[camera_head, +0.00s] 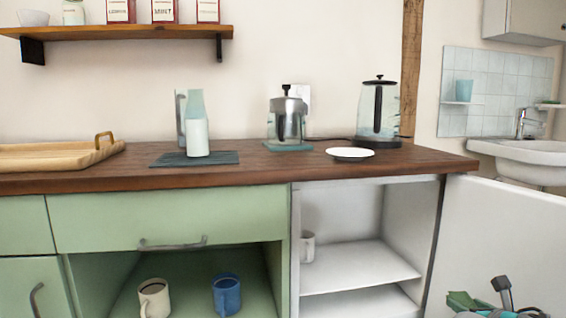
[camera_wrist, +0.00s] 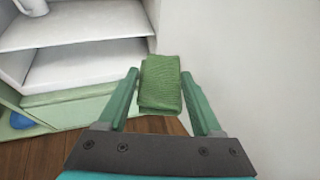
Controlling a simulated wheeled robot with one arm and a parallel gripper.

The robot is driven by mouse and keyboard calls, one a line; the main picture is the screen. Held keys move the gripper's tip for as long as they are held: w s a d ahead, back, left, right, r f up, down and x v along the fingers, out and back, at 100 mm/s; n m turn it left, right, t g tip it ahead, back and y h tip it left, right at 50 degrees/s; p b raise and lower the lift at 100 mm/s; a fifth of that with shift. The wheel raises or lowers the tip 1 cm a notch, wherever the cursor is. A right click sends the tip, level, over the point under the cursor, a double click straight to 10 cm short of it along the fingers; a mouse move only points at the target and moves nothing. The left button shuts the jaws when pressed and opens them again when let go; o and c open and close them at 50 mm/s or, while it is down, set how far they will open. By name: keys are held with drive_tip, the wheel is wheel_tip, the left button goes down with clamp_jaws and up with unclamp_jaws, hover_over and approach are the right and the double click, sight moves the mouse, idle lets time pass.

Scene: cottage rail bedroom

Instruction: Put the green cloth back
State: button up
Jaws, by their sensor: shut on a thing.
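The green cloth (camera_wrist: 161,84) is folded into a small block. My gripper (camera_wrist: 161,92) is shut on it, with one finger on each side, as the wrist view shows. In the head view the cloth (camera_head: 464,301) and my gripper (camera_head: 490,305) show at the bottom right, in front of the open white door, partly cut off by the frame edge. In the wrist view the cloth is in front of the open white cabinet's shelves (camera_wrist: 85,62), apart from them as far as I can tell.
The open white door (camera_head: 510,235) stands on the right. The white cabinet's shelf (camera_head: 350,268) holds a white mug (camera_head: 307,247) at its left; the rest is clear. A cream mug (camera_head: 154,298) and a blue mug (camera_head: 227,294) stand in the green compartment. The wooden counter (camera_head: 265,168) is above.

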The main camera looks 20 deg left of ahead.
drive_tip(key=shift+s+a+r, duration=0.1)
drive_tip(key=shift+s, duration=0.3)
drive_tip(key=shift+w, duration=0.25)
drive_tip(key=shift+w+a+m+h, duration=0.1)
drive_tip(key=shift+w+m+h, duration=0.1)
drive_tip(key=shift+m+h, duration=0.1)
